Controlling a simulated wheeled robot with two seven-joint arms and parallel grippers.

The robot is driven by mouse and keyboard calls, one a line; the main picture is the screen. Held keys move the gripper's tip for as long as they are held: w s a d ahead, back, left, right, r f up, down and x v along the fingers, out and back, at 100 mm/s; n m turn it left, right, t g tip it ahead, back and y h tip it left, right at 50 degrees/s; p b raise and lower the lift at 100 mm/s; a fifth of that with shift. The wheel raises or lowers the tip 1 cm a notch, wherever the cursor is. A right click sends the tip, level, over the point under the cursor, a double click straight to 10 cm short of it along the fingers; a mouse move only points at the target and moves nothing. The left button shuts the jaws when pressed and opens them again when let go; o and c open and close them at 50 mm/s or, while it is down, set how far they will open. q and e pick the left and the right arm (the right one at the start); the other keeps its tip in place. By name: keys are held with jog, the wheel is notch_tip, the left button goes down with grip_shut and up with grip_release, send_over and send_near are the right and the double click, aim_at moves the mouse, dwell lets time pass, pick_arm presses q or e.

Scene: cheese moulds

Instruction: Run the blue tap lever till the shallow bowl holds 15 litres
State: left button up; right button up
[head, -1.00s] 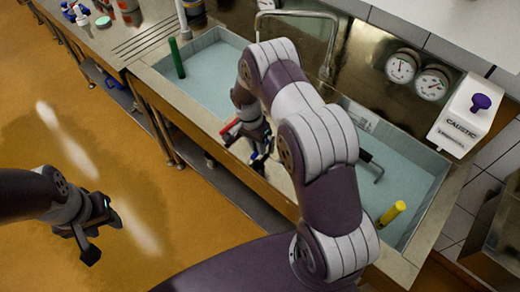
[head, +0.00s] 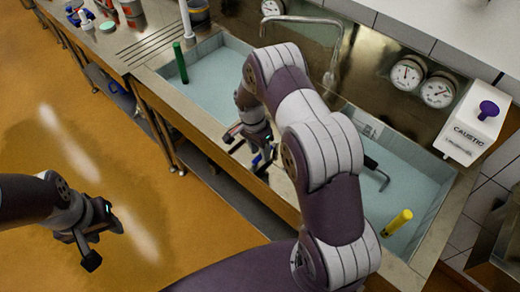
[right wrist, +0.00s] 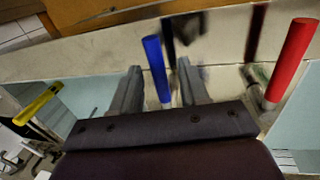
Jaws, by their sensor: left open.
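In the right wrist view the blue tap lever (right wrist: 155,62) stands upright between the two fingers of my right gripper (right wrist: 160,72). Gaps show on both sides of it, so the gripper is open. A red lever (right wrist: 292,58) stands to the right of the fingers. In the head view my right gripper (head: 256,146) is at the front edge between the two basins, partly hidden by my arm. My left gripper (head: 98,238) is open and empty over the floor. Water-coloured surfaces show in the left basin (head: 158,72) and right basin (head: 445,190); I cannot tell which is the shallow bowl.
Two dials (head: 407,75) (head: 437,92) are on the back wall beside a caustic dispenser (head: 472,120). A tall spout (head: 335,50) arches behind my arm. The floor at left is clear.

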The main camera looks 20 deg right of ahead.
jog(key=shift+w+r, duration=0.15)
jog(key=shift+r, duration=0.15)
notch_tip(320, 180, up, 12)
jog(key=w, duration=0.2)
jog(key=shift+a, duration=0.45)
jog(key=shift+f, duration=0.1)
dwell(0.7)
